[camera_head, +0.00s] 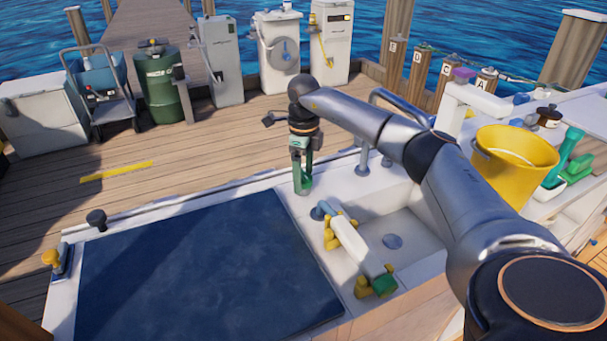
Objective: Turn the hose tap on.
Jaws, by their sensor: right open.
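My right gripper (302,184) has green fingers that point down, open, just behind the sink's left corner. No object shows between the fingers. A grey metal tap (362,158) with a curved spout stands at the back of the white sink (415,232), right of the gripper and partly behind my right arm. A small blue fitting (320,212) sits at the sink's left edge, below the gripper in the picture. I cannot tell which fitting is the hose tap, or whether it is on. My left gripper is out of view.
A white bar with yellow and green ends (352,243) lies across the sink's left side. A dark blue panel (205,270) fills the counter's left. A yellow bucket (515,160) stands right of my arm. Lettered posts (447,72) stand behind.

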